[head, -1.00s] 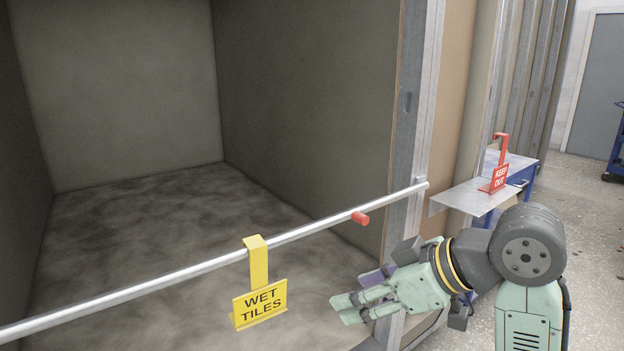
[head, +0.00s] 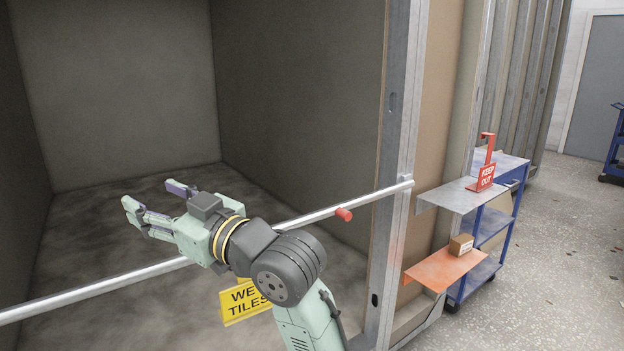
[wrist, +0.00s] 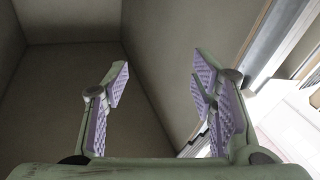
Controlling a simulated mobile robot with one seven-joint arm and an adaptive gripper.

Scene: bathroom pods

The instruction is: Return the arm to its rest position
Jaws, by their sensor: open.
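My gripper (head: 156,203) is open and empty in the head view, in front of the pod opening and above the metal rail (head: 372,199). Its two fingers are spread apart in the wrist view (wrist: 160,88), with only the pod's walls and floor between them. My arm crosses in front of the rail. The yellow WET TILES sign (head: 240,302) hangs from the rail. My arm hides its hook and part of its lettering.
A red peg (head: 344,215) sticks out from the rail near its right end. A red KEEP OUT sign (head: 487,177) stands on a grey shelf (head: 446,198) at the right. Below it, an orange shelf (head: 440,268) bears a small box (head: 461,244). A blue cart (head: 493,230) stands behind.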

